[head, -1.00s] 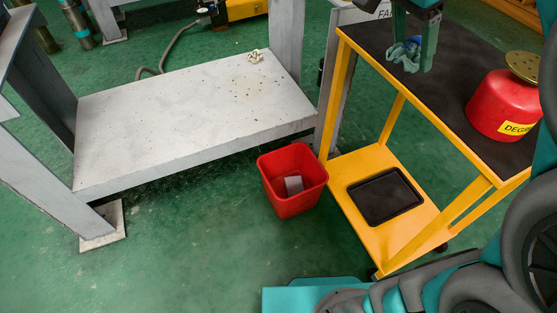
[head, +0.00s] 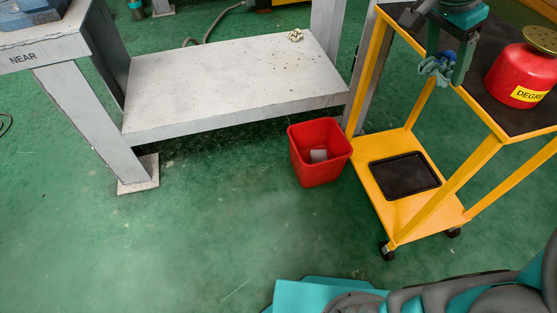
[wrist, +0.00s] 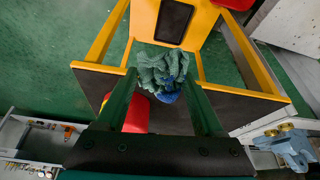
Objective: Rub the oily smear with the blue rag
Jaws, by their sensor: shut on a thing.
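My gripper (head: 447,72) is shut on a crumpled blue rag (head: 437,68), held in the air by the cart's left edge in the head view. In the wrist view the rag (wrist: 165,72) is a teal bundle with a brighter blue part, pinched between the fingertips (wrist: 163,82). I cannot make out a clear oily smear. Small brownish specks (head: 298,66) dot the right part of the pale bench's lower shelf (head: 215,88).
The yellow cart (head: 400,205) has a dark top with a red degreaser can (head: 522,75) and a black tray (head: 405,176) below. A red bin (head: 320,160) with a grey piece inside stands beside it. A cream crumpled scrap (head: 295,35) lies on the shelf. Green floor is open in front.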

